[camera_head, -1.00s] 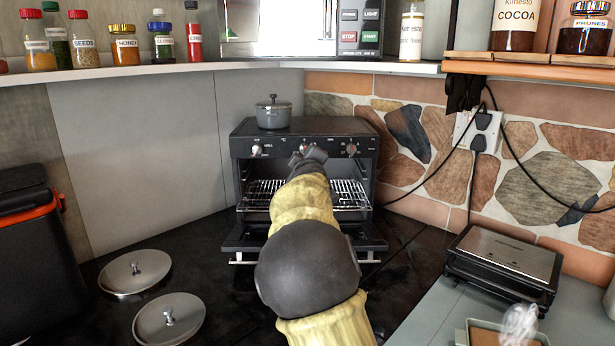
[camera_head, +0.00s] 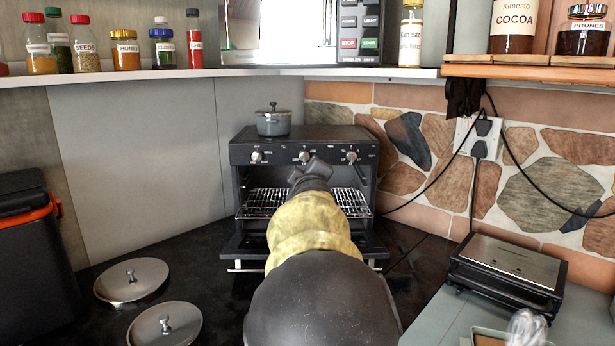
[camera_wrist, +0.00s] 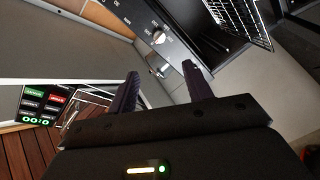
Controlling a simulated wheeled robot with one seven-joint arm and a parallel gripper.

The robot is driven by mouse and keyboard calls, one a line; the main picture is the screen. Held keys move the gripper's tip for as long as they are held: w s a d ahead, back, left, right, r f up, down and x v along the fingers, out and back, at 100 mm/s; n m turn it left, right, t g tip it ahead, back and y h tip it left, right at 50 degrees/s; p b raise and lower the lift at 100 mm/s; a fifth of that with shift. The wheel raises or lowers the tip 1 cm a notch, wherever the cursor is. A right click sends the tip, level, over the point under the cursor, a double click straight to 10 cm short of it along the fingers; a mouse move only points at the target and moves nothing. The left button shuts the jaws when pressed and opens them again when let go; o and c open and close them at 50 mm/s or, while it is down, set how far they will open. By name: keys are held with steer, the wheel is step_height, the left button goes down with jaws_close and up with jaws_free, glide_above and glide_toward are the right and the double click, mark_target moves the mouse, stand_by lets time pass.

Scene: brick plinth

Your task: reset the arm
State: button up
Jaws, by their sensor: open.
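My gripper (camera_head: 312,168) is in front of the small black oven (camera_head: 310,138), at the height of its opening, below the row of knobs. In the wrist view my gripper (camera_wrist: 162,82) shows its two dark fingers spread apart, with nothing between them. The oven's knob panel (camera_wrist: 150,25) lies just beyond the fingertips in that view. The oven door (camera_head: 250,246) is folded down and a wire rack (camera_head: 262,200) shows inside. My arm hides the middle of the oven opening.
A grey pot (camera_head: 273,120) stands on the oven. Two round lids (camera_head: 130,280) lie on the dark counter at left, near a black bin (camera_head: 35,260). A grill (camera_head: 508,268) is at right. A shelf (camera_head: 150,73) with jars crosses above, and cables hang at the right wall.

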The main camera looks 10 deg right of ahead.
steer(key=s+d+f+m+g, duration=0.3)
steer(key=s+f, duration=0.2)
steer(key=f, duration=0.5)
steer(key=s+d+f+m+g, duration=0.3)
steer(key=s+f+g, duration=0.15)
steer(key=f, duration=0.55)
steer(key=s+a+f+m+g+y, duration=0.1)
steer(key=s+f+g, duration=0.1)
steer(key=s+f, duration=0.45)
steer(key=s+a+f+m+g, duration=0.1)
steer(key=s+f+m+g, duration=0.15)
steer(key=s, duration=0.75)
steer(key=s+a+f+m+g+y, duration=0.1)
steer(key=s+a+f+g, duration=0.1)
steer(key=s+f, duration=0.45)
steer(key=w+p+v, duration=0.3)
steer(key=p+v, duration=1.3)
steer(key=v, duration=0.2)
steer(key=shift+d+r+p, duration=0.15)
steer(key=shift+r+p, duration=0.25)
steer(key=shift+r, duration=0.2)
steer(key=shift+n, duration=0.25)
